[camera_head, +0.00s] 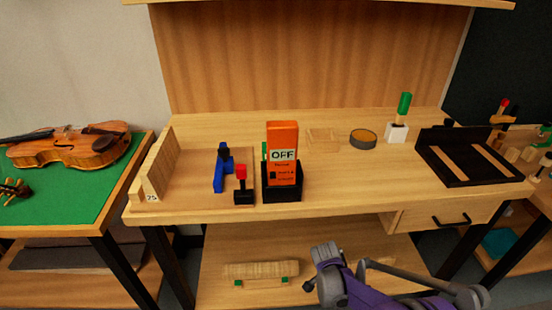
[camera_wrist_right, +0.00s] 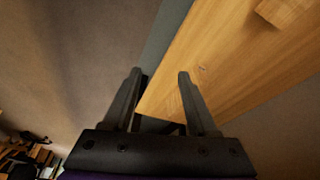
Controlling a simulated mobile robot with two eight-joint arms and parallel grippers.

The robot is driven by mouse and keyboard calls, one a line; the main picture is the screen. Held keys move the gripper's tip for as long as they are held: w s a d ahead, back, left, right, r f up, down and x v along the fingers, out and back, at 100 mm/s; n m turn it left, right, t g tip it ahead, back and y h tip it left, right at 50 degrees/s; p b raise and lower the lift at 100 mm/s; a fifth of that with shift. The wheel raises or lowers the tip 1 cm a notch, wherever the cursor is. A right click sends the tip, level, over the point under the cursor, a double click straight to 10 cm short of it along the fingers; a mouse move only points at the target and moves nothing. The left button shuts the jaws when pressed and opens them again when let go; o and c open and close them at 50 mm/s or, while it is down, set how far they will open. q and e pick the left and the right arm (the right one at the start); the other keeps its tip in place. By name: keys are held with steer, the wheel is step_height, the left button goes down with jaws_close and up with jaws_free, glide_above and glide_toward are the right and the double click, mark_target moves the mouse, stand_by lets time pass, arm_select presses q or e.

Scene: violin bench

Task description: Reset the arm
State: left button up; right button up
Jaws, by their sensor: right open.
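My right arm (camera_head: 370,288), purple and grey, comes in at the bottom of the head view, in front of the bench and below its top. Its grey end lies over the lower shelf in the picture. In the right wrist view my right gripper (camera_wrist_right: 160,76) is open, its two dark fingers apart with nothing held between them. A wooden board's corner (camera_wrist_right: 165,105) shows behind the fingers; whether they touch it I cannot tell. My left gripper is not in view.
A drawer (camera_head: 445,218) is below. A violin (camera_head: 70,148) lies on the left table.

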steer(key=s+r+n+y, duration=0.1)
steer(key=s+r+n, duration=0.4)
steer(key=r, duration=0.4)
steer(key=s+a+r+n+t+y, duration=0.1)
steer(key=s+r+n+t, duration=0.2)
steer(key=s, duration=0.8)
steer(key=s+a+r+n+y, duration=0.1)
steer(key=s+r+n, duration=0.35)
steer(key=s, duration=0.65)
arm_select(q)
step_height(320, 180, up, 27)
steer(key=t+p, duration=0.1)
steer(key=p, duration=2.2)
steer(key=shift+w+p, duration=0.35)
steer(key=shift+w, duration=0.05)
arm_select(e)
step_height(320, 180, up, 26)
steer(key=w+t, duration=0.1)
steer(key=shift+w+r+n, duration=0.2)
steer(key=shift+w+n, duration=0.05)
steer(key=shift+n, duration=0.2)
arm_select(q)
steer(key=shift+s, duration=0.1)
arm_select(e)
steer(key=shift+s, duration=0.1)
